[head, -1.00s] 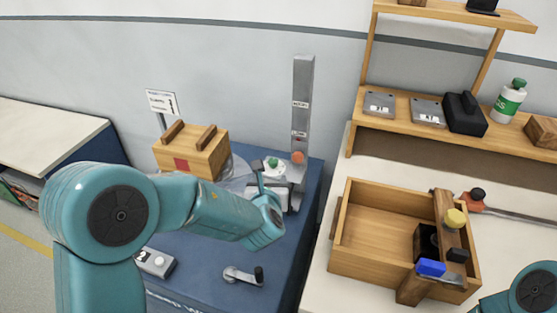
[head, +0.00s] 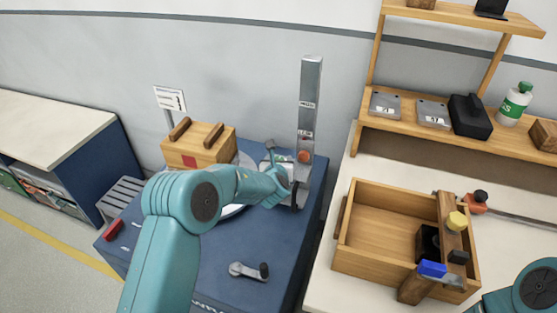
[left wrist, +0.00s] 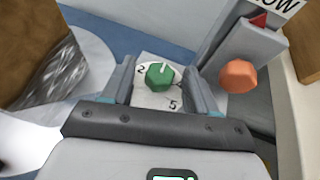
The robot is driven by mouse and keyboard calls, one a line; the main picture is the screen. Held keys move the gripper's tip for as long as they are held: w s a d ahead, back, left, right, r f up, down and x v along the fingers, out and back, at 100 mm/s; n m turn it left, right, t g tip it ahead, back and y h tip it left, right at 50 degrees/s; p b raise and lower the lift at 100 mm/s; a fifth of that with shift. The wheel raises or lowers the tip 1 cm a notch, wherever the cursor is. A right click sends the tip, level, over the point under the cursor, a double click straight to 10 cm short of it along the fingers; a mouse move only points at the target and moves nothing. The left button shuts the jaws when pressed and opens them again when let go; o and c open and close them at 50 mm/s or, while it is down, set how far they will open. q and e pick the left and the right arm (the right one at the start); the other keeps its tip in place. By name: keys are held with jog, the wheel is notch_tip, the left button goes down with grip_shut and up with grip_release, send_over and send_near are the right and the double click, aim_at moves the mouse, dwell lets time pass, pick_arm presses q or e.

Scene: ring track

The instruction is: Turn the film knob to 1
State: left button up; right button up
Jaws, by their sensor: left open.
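In the left wrist view a green faceted knob (left wrist: 160,76) with a white pointer line sits on a pale dial plate (left wrist: 150,101). The line points up and slightly right. Numerals 2, at its upper left, and 5, below it, are readable; no 1 and no film label can be read. My left gripper (left wrist: 160,68) is open, with one finger on each side of the knob; I cannot tell whether they touch it. In the head view my left gripper (head: 281,172) is at the grey column and hides the green knob. My right gripper is out of view.
An orange knob (left wrist: 238,76) is on the grey column (head: 309,100), just right of my left fingers. A wooden box (head: 198,147) stands left on the blue table (head: 225,285). A crank handle (head: 249,270) lies in front. An open wooden crate (head: 385,270) is at right.

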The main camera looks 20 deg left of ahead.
pick_arm(q)
jog(key=shift+w, duration=0.1)
jog(key=shift+c, duration=0.3)
jog(key=c, duration=1)
jog(key=shift+d+y, duration=0.15)
jog(key=shift+y, duration=0.15)
jog(key=n+y, duration=0.1)
jog(key=n+g+y, duration=0.1)
jog(key=n+y, duration=0.1)
jog(key=shift+w+d+f+n+b, duration=0.1)
jog(key=shift+d+n+b, duration=0.1)
jog(key=shift+n+b, duration=0.15)
jog(key=shift+w+d+n+g+y+b, duration=0.1)
jog(key=shift+n+g+y+b, duration=0.6)
jog(key=shift+n+g+y, duration=0.9)
jog(key=shift+n+y, duration=0.35)
jog(key=shift+y, duration=0.05)
